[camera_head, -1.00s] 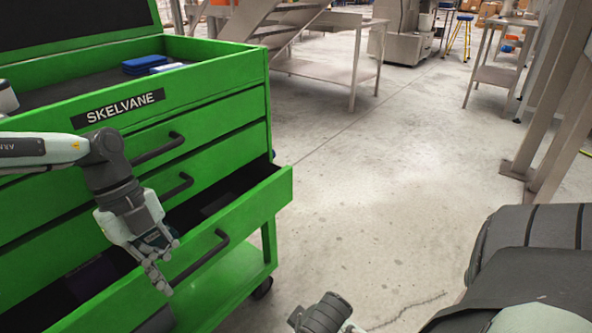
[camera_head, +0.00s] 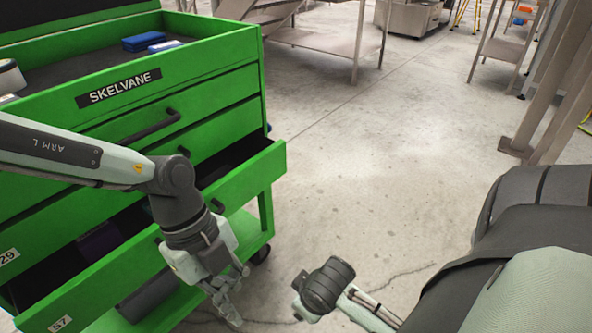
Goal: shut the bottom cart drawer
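The bottom drawer (camera_head: 253,172) of the green cart (camera_head: 205,78) stands pulled out, and its dark inside shows behind the front panel. Its black handle (camera_head: 216,205) is partly hidden by my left arm. My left gripper (camera_head: 236,303) hangs in front of the drawer's front panel, pointing down, with its fingertips below the panel's lower edge in the picture. Nothing shows between its fingers. I cannot tell how far apart they are or whether the wrist touches the panel. Part of my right arm shows at the lower right, but its gripper fingers do not.
The drawers above look shut. Blue boxes (camera_head: 144,42) lie on the cart's top tray. A dark cylindrical thing (camera_head: 149,291) is on the shelf below the drawer. The concrete floor (camera_head: 365,170) right of the cart is clear. Metal posts (camera_head: 540,110) stand at the right.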

